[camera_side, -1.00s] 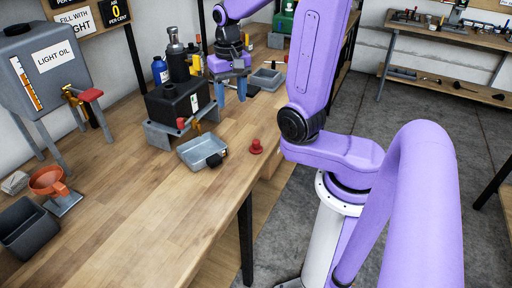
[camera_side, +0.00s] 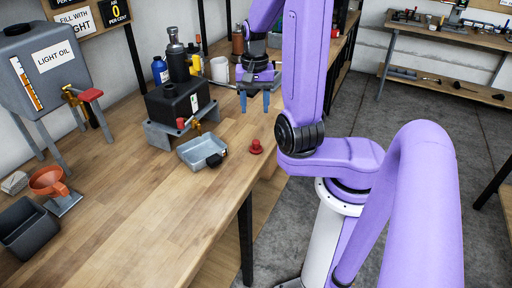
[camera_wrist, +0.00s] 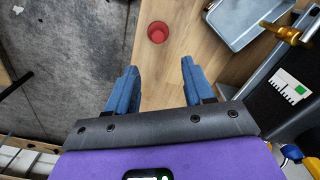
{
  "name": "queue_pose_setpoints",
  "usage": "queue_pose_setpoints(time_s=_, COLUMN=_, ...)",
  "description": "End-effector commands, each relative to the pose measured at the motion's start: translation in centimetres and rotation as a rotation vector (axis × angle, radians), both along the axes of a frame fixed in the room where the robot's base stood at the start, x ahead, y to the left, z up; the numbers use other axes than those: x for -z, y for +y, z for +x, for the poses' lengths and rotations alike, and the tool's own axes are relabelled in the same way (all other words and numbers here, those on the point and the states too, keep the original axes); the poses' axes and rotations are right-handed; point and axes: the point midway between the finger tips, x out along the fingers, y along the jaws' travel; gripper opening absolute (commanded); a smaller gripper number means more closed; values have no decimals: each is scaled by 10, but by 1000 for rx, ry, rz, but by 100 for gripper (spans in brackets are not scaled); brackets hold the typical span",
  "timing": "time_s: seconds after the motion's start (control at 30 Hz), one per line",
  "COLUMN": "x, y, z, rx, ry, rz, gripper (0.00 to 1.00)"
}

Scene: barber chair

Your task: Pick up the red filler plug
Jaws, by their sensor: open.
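The red filler plug (camera_side: 256,147) stands on the wooden bench near its front edge, just right of the grey drip tray. It also shows in the wrist view (camera_wrist: 158,32), ahead of the fingertips and roughly between their lines. My gripper (camera_side: 254,102) hangs above the bench, beyond the plug in the side view. Its two blue fingers are apart, with nothing between them; they show in the wrist view too (camera_wrist: 158,75). The plug and the fingers do not touch.
A grey metal tray (camera_side: 188,150) with a black grip lies beside the plug. A black tank (camera_side: 172,106) with a brass tap sits on a grey stand behind it. An orange funnel (camera_side: 46,179) and a dark bin (camera_side: 25,229) are at left. The bench front is clear.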

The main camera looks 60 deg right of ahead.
Motion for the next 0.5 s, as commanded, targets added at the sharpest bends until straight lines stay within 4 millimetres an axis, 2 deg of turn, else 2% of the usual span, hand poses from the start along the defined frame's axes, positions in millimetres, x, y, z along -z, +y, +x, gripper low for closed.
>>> queue_pose_setpoints(time_s=0.1, x=22, y=1, z=-1, rx=0, ry=5, rz=5, gripper=52)
queue_pose_setpoints(time_s=0.3, x=53, y=1, z=-1, rx=-1, ry=4, rz=4, gripper=52)
queue_pose_setpoints(time_s=0.5, x=72, y=1, z=-1, rx=-2, ry=2, rz=2, gripper=52)
